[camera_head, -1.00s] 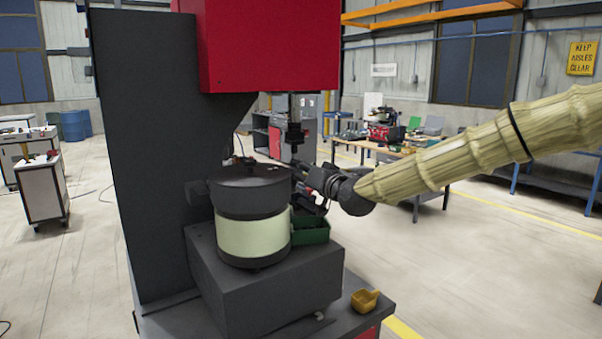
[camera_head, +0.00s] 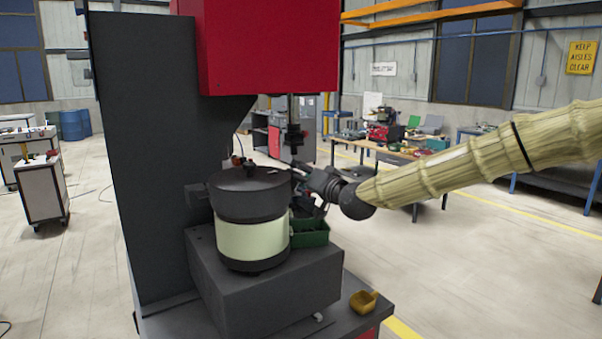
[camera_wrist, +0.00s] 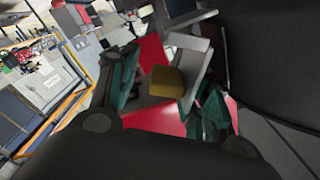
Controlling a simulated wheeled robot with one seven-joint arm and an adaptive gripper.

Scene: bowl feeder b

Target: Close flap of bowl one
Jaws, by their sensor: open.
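The bowl (camera_head: 251,240) is a drum with a dark top and a cream band, standing on a dark grey block. I cannot make out its flap clearly in the head view. My gripper (camera_head: 302,190) is at the right side of the bowl's dark rim, partly lost against dark parts. In the wrist view my gripper (camera_wrist: 165,95) is open, with teal finger pads apart. A grey angled piece (camera_wrist: 196,62) and a yellow-brown patch (camera_wrist: 165,82) show between the fingers; I cannot tell whether the grey piece is the flap. A large dark curved surface (camera_wrist: 270,50), likely the bowl wall, fills the right.
A green bin (camera_head: 311,233) sits right of the bowl, below my gripper. A yellow scoop (camera_head: 363,302) lies at the pedestal's front right corner. A dark column (camera_head: 145,150) and red housing (camera_head: 268,45) stand behind and above.

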